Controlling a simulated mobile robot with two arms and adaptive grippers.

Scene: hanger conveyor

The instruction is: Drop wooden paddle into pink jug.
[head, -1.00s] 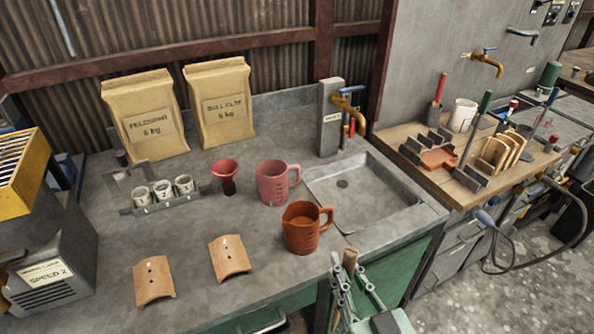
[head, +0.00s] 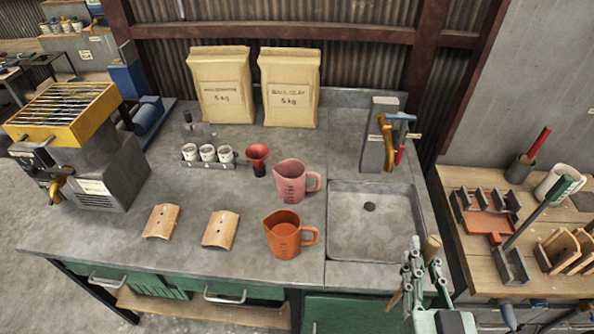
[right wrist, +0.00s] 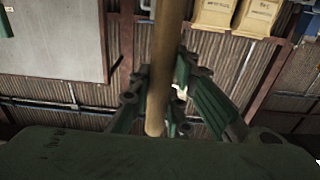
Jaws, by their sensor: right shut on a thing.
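The pink jug (head: 290,184) stands upright on the grey counter, left of the sink and behind an orange-brown jug. My right gripper (head: 424,272) is in front of the counter, below the sink's right side in the head view. It is shut on the wooden paddle (head: 432,247), whose light wooden end sticks up past the fingers. In the right wrist view the paddle (right wrist: 163,65) runs upright between the fingers (right wrist: 165,105). The gripper and paddle are well apart from the pink jug. My left gripper is not in view.
The orange-brown jug (head: 284,238) stands in front of the pink jug. A red funnel (head: 257,158) and white cups (head: 207,153) stand to its left. Two curved tiles (head: 221,230) lie at the front. The sink (head: 370,250) is empty. A wooden side table (head: 480,268) holds tools.

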